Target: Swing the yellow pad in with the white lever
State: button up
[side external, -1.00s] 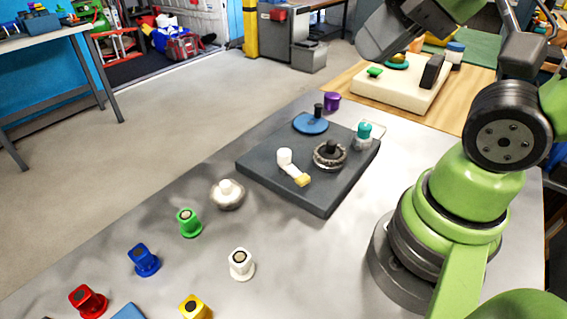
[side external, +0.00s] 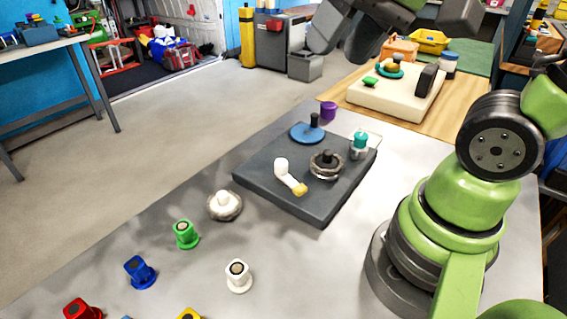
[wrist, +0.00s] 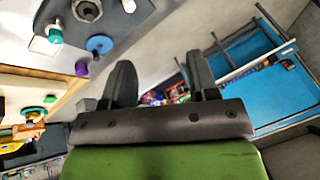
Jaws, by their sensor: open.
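The white lever (side external: 282,166) sits on the dark grey board (side external: 262,192), its round white knob up and its short arm slanting toward the lower right. The yellow pad (side external: 299,188) is at the arm's end, close to the dark ringed knob (side external: 327,165); I cannot tell whether they touch. In the wrist view, part of the white lever (wrist: 128,5) shows at the top edge, and the pad is out of frame. My gripper (side external: 345,35) is high beyond the board, apart from everything. In the wrist view my gripper (wrist: 160,65) is open and empty.
The board also carries a blue disc with a black peg (side external: 307,132) and a teal-capped part (side external: 359,145). A purple cylinder (side external: 328,111) stands behind it. Several coloured knobs, including a green one (side external: 186,235), stand on the grey table in front. A cream block (side external: 385,100) is farther back.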

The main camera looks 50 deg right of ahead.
jog(key=w+d+f+m+g, duration=0.2)
jog(key=w+d+f+g, duration=0.15)
jog(key=w, duration=0.55)
jog(key=m+g+y, duration=0.1)
jog(key=m+g, duration=0.1)
jog(key=g, duration=0.3)
send_near(281, 161)
jog(key=x, duration=0.9)
jog(key=shift+s+f, duration=0.15)
jog(key=shift+f, duration=0.2)
grip_shut()
